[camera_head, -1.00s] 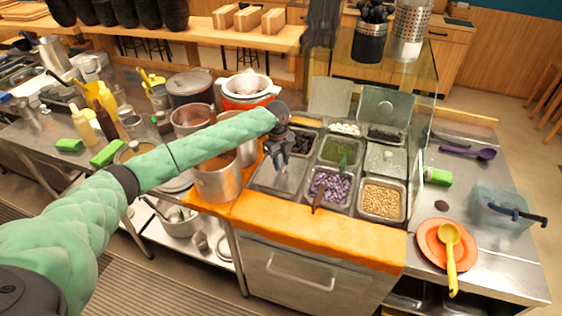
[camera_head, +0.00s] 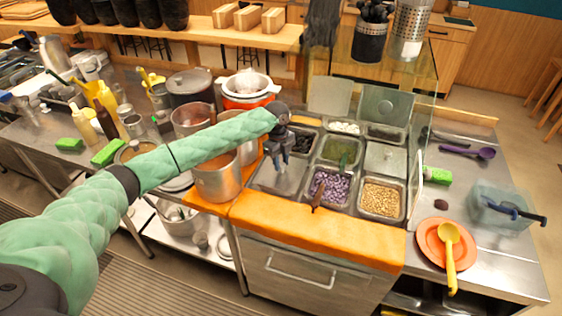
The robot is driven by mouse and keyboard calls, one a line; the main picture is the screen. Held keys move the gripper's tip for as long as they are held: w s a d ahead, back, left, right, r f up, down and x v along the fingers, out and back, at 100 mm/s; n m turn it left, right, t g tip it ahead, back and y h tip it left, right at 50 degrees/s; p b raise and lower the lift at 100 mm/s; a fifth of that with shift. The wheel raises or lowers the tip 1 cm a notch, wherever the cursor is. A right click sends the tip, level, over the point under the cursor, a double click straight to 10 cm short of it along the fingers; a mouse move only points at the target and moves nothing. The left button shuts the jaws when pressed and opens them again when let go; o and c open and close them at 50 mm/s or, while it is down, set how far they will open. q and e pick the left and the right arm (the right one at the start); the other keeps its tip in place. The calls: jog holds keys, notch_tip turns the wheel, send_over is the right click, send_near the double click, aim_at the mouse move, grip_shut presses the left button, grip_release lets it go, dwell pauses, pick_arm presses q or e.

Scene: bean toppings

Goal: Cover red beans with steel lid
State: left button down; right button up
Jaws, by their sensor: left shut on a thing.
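My left gripper (camera_head: 279,162) points down over the front-left compartment of the topping counter. It is shut at a flat steel lid (camera_head: 272,180), which lies over or just above that compartment; the exact gap is hard to tell. What is under this lid is hidden. To its right, an open pan holds purple-red bean-like pieces (camera_head: 333,184) with a dark utensil handle (camera_head: 318,196) sticking out. The pan at the front right holds tan beans (camera_head: 380,198). My right gripper is out of view.
Behind stand a pan of green topping (camera_head: 340,151) and raised steel lids (camera_head: 385,106). A glass guard rises at the back. Pots (camera_head: 217,176) crowd the left side. An orange plate (camera_head: 432,246) with a yellow ladle (camera_head: 450,250) lies at the right.

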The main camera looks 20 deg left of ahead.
pick_arm(q)
jog(key=c, duration=1)
grip_release()
jog(key=shift+f, duration=0.1)
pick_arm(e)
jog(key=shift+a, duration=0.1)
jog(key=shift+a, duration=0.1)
pick_arm(q)
jog(key=shift+r, duration=0.2)
jog(key=shift+r+b, duration=0.4)
jog(key=shift+b, duration=0.05)
jog(key=r, duration=0.1)
jog(key=r+b, duration=0.1)
jog(key=r, duration=0.1)
jog(key=r+b, duration=0.1)
jog(key=r, duration=0.1)
jog(key=shift+w+a+r, duration=0.15)
jog(key=shift+w+a, duration=0.05)
jog(key=shift+a, duration=0.1)
jog(key=shift+a+r, duration=0.1)
jog(key=shift+r, duration=0.55)
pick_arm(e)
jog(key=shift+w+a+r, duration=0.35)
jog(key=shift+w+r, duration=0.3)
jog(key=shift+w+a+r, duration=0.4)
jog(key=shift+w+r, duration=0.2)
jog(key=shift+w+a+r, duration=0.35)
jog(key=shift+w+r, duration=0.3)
